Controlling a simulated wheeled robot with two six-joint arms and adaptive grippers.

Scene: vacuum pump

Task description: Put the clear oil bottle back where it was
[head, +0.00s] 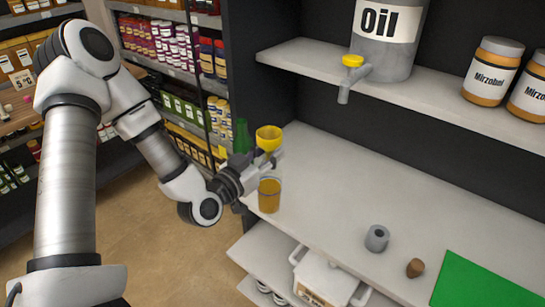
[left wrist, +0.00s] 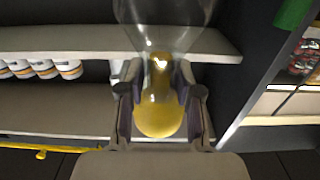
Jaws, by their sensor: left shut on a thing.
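The clear oil bottle (head: 269,196) is upright at the worktop's left end, with amber liquid in its lower part. A yellow funnel (head: 268,134) sits at its top. My left gripper (head: 264,165) is shut around the bottle's upper part, just below the funnel. In the left wrist view, which looks upside down, the clear bottle body (left wrist: 165,22) widens at the top and the yellow funnel (left wrist: 158,120) is at the bottom, with the gripper fingers (left wrist: 158,82) on both sides. I cannot tell whether the bottle's base touches the worktop. My right gripper is out of view.
A green bottle (head: 242,137) stands just behind my left gripper. The worktop (head: 330,190) holds a grey ring-shaped part (head: 377,238), a brown stopper (head: 415,268) and a green mat (head: 485,283). Above, a shelf (head: 300,53) carries the oil tank (head: 385,55) with its yellow-topped tap and orange jars (head: 493,72).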

